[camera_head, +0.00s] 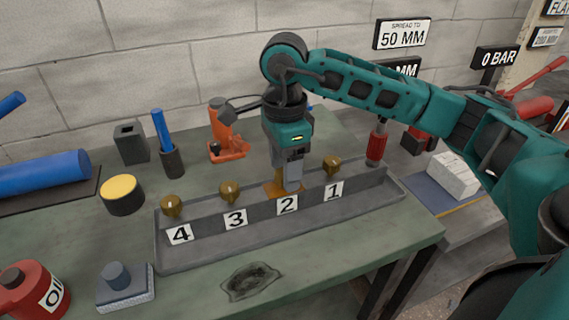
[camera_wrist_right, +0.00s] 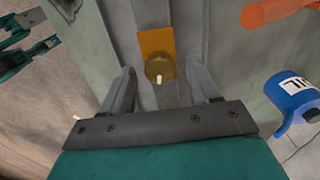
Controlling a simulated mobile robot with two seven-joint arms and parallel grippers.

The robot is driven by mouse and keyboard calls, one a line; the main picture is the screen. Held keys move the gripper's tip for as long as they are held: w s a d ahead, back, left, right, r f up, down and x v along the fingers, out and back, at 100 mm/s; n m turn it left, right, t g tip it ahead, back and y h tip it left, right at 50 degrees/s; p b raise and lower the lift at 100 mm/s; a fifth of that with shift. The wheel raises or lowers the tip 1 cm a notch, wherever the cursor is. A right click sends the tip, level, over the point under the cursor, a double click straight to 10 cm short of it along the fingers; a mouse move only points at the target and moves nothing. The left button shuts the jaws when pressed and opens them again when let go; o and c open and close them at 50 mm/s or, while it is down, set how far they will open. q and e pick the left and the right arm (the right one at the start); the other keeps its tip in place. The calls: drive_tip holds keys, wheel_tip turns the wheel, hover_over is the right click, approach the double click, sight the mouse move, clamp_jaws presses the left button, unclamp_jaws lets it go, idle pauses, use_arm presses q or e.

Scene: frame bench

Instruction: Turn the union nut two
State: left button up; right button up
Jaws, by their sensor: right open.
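A long grey trough (camera_head: 335,205) on the bench bears labels 4, 3, 2 and 1 from left to right. Brass nuts stand behind labels 4 (camera_head: 172,206), 3 (camera_head: 230,191) and 1 (camera_head: 332,165). My right gripper (camera_head: 290,188) points down at position 2, hiding the nut there; an orange-brown patch (camera_head: 271,190) shows beside it. In the right wrist view, brass union nut two (camera_wrist_right: 159,67) lies ahead between my spread fingers, in front of the orange patch (camera_wrist_right: 155,42). Both fingers look apart from it. My left gripper is not clearly shown.
An orange tool (camera_head: 228,145) stands behind the trough, close to my right wrist. A red-handled tool (camera_head: 376,145) stands behind its right end. A yellow-topped tin (camera_head: 122,193) and red oil can (camera_head: 32,288) are at left. A dark stain (camera_head: 250,281) marks the clear front.

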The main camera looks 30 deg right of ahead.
use_arm(q)
drive_tip(key=shift+s+f, duration=0.1)
drive_tip(key=shift+s, duration=0.05)
use_arm(e)
drive_tip(key=shift+r, duration=0.1)
drive_tip(key=shift+r, duration=0.35)
use_arm(q)
drive_tip(key=a+r+p, duration=0.1)
drive_tip(key=p, duration=0.1)
drive_tip(key=shift+s+r+p, duration=0.1)
drive_tip(key=shift+p, duration=0.25)
use_arm(e)
wheel_tip(320, 180, up, 12)
use_arm(q)
drive_tip(key=shift+s, duration=0.15)
use_arm(e)
drive_tip(key=shift+s, duration=0.1)
